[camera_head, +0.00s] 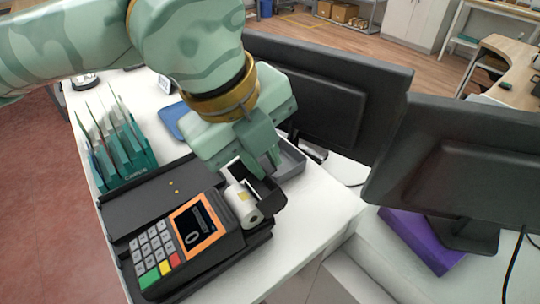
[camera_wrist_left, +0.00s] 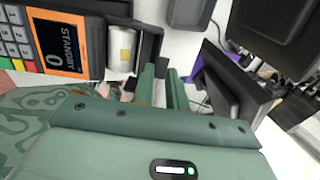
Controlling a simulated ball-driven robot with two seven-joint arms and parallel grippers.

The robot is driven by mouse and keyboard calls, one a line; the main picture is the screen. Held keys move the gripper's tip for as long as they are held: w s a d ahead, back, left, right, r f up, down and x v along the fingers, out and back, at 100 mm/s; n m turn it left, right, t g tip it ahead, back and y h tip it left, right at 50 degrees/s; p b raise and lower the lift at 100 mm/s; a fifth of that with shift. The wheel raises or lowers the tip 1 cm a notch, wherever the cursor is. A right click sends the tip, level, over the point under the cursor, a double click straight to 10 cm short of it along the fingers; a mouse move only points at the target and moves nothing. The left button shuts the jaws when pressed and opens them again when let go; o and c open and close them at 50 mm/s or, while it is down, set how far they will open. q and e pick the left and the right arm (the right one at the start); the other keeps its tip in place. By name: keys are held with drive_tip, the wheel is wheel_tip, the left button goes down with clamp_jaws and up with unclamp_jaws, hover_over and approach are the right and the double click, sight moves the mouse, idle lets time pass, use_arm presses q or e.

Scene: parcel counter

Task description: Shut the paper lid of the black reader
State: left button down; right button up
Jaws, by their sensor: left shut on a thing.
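The black reader (camera_head: 225,240) lies on the white counter, with a keypad and an orange-framed screen. The screen (camera_wrist_left: 62,45) reads STANDBY in the left wrist view. Its paper lid (camera_head: 270,199) stands open at the far end, beyond the white paper roll (camera_head: 243,205), which lies exposed. The roll also shows in the left wrist view (camera_wrist_left: 121,50), with the dark lid (camera_wrist_left: 151,42) beside it. My left gripper (camera_head: 262,167) comes down from above and is shut on the lid; its fingers hide part of the lid. My right gripper is in neither view.
A teal rack (camera_head: 125,158) stands left of the reader. A grey tray (camera_head: 291,163) lies just beyond the gripper. Two black monitors (camera_head: 335,92) (camera_head: 455,170) stand behind and to the right, with a purple box (camera_head: 422,240) below the nearer one. The counter's front right corner is clear.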

use_arm(q)
drive_tip(key=shift+s+a+h, duration=0.15)
drive_tip(key=shift+a+h, duration=0.05)
drive_tip(key=shift+h, duration=0.1)
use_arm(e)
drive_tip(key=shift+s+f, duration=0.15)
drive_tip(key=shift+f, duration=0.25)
use_arm(q)
drive_tip(key=c, duration=1.5)
unclamp_jaws()
drive_tip(key=shift+o, duration=0.2)
drive_tip(key=shift+r, duration=0.1)
